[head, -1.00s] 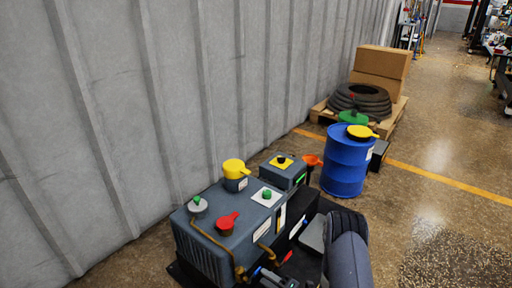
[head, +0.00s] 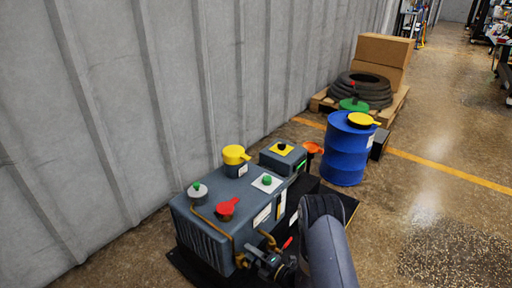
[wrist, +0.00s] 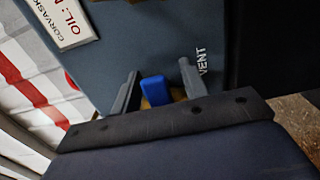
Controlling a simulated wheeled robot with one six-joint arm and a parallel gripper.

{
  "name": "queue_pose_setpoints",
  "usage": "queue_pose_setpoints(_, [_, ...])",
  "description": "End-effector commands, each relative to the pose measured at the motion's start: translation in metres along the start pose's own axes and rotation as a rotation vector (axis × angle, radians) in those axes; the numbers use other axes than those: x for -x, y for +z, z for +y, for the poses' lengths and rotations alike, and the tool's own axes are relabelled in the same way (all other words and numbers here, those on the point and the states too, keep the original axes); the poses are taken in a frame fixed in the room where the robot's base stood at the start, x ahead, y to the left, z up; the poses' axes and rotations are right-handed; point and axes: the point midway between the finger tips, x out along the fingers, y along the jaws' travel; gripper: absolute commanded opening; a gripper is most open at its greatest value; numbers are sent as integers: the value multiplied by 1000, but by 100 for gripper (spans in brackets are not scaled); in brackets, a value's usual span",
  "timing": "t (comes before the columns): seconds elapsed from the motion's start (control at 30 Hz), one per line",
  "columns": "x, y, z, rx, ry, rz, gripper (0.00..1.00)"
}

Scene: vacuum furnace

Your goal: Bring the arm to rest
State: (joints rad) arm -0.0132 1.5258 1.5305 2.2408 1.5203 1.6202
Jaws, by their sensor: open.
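My arm reaches from the bottom of the head view toward the front of a grey-blue pump (head: 215,232). In the wrist view my gripper (wrist: 158,85) is open, with its two fingers apart. A small blue piece (wrist: 154,90), with brass behind it, shows between the fingers; I cannot tell whether they touch it. The pump's side (wrist: 140,45), marked "VENT", and a white oil label (wrist: 62,20) are close beyond. In the head view, brass pipework (head: 268,240) and a red lever (head: 287,243) are by the gripper end, which my arm partly hides.
Red (head: 227,208) and yellow (head: 235,155) caps stand on the pump. A blue drum (head: 345,155) is behind it at right.

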Motion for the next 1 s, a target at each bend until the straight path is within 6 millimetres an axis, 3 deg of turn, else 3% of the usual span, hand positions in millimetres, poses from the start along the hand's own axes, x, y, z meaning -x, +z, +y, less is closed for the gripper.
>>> queue_pose_setpoints(0.4, [3, 0, 11, 219, -3, -4, 42])
queue_pose_setpoints(1.0, [6, -1, 12, 241, -13, 2, 42])
